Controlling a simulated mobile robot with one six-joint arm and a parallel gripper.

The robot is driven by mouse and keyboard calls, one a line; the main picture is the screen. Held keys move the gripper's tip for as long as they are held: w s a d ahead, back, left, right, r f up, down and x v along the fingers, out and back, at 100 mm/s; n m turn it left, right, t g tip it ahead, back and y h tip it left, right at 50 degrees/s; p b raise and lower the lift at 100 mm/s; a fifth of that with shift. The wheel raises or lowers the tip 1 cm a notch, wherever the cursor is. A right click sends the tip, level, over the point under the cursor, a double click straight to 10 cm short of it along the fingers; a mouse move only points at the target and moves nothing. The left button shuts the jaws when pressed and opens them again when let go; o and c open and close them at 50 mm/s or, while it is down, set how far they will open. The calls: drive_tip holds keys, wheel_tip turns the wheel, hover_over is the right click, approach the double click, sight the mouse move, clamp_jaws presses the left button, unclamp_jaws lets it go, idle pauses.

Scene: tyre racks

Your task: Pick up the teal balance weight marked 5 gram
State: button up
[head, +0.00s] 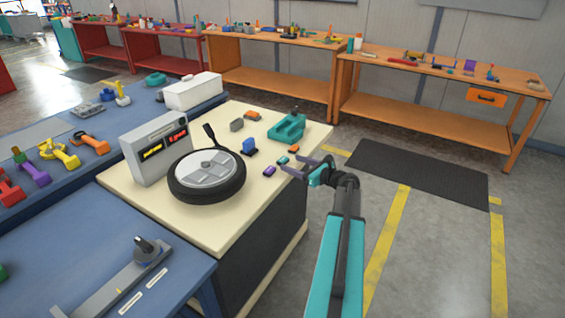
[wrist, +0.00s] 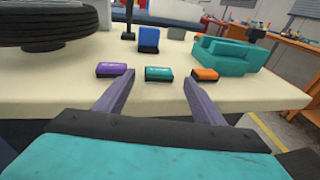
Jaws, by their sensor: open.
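The teal balance weight (wrist: 159,74) is a small dark-based block with a teal top, lying on the cream tabletop. Its marking is too small to read. It also shows in the head view (head: 282,160). A purple block (wrist: 115,70) lies to its left and an orange block (wrist: 204,75) to its right, each apart from it. My gripper (wrist: 157,88) is open and empty, its two purple-grey fingers pointing at the teal weight from the near table edge. The weight lies just beyond the fingertips, between their lines. In the head view my gripper (head: 296,168) is beside the table's right edge.
A tyre on a wheel (head: 207,176) and a grey balancer box (head: 156,147) stand on the cream table (head: 225,226). A blue block (wrist: 149,38) and a larger teal holder (wrist: 223,56) stand behind the small weights. Open floor lies right of the table.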

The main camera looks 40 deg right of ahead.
sight(286, 161)
drive_tip(key=shift+w+a+f, duration=0.1)
drive_tip(key=shift+w+f, duration=0.1)
drive_tip(key=shift+w, duration=0.65)
drive_tip(key=shift+w+a+f, duration=0.1)
drive_tip(key=shift+w+f, duration=0.05)
drive_tip(key=shift+w, duration=0.7)
drive_tip(key=shift+c, duration=0.3)
drive_tip(key=c, duration=1.1)
